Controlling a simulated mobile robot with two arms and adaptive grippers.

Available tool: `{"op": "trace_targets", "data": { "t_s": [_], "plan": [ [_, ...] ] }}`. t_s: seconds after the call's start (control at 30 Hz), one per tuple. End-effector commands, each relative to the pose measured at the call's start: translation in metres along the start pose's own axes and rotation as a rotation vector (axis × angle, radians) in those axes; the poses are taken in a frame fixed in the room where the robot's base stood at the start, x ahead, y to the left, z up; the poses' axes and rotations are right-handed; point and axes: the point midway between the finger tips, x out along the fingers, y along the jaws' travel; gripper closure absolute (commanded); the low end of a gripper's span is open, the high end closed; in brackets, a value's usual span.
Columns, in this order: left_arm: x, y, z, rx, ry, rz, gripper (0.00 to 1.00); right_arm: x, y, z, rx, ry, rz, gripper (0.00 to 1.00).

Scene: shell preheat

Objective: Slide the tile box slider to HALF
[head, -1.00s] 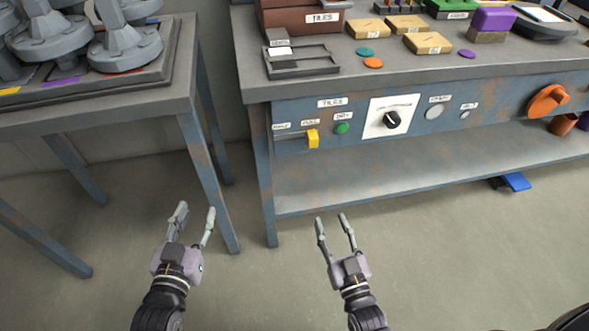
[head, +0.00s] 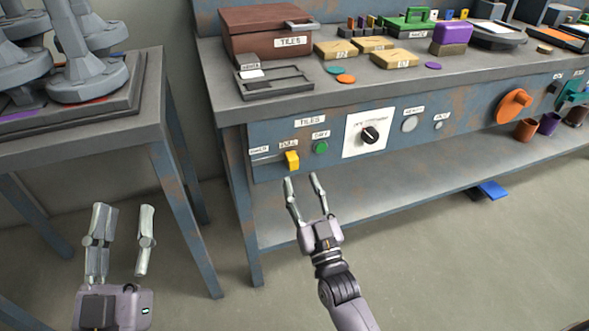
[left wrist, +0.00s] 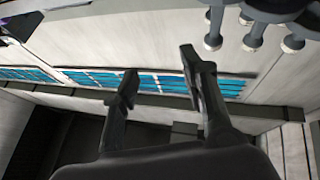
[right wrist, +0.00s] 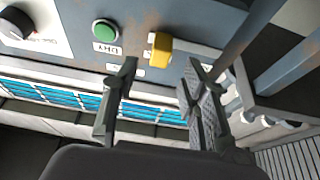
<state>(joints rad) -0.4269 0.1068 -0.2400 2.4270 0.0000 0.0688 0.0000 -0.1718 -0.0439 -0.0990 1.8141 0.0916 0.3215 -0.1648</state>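The yellow slider knob (head: 291,160) sits on the front panel of the workbench under the TILES label, at the right end of its slot (head: 265,159), below the FULL label (head: 288,143). The HALF label (head: 259,151) is at the left end. In the right wrist view the yellow knob (right wrist: 160,50) is beyond the fingertips. My right gripper (head: 301,180) is open and empty, just below and in front of the knob, apart from it. My left gripper (head: 123,208) is open and empty, low at the left, away from the panel. The TILES box (head: 266,32) stands on the bench above.
A green button (head: 320,147) is right of the slider, then a black dial (head: 369,135) on a white plate. A bench leg (head: 243,215) stands below the slider. A side table (head: 150,100) with grey machinery is at the left.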

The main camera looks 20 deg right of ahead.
Motion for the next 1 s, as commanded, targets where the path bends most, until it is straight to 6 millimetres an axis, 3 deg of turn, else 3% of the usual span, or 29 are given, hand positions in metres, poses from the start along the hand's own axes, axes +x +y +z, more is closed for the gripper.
{"op": "trace_targets", "data": {
  "t_s": [0.1, 0.33, 0.7, 1.0],
  "plan": [
    [-0.002, 0.002, -0.015, -0.004, 0.095, 0.004, 0.6, 0.024, 0.0, 0.001, 0.001, 0.003, 0.0, 0.6],
    [-0.005, 0.004, -0.038, -0.009, 0.218, 0.009, 0.6, 0.05, 0.0, 0.001, 0.001, 0.0, 0.0, 0.6],
    [-0.006, 0.005, -0.043, -0.01, 0.244, 0.01, 0.6, 0.055, 0.0, 0.001, 0.001, -0.002, 0.0, 0.6],
    [-0.006, 0.005, -0.043, -0.01, 0.244, 0.01, 0.6, 0.055, 0.0, 0.001, 0.001, -0.001, 0.0, 0.8]
  ]
}}
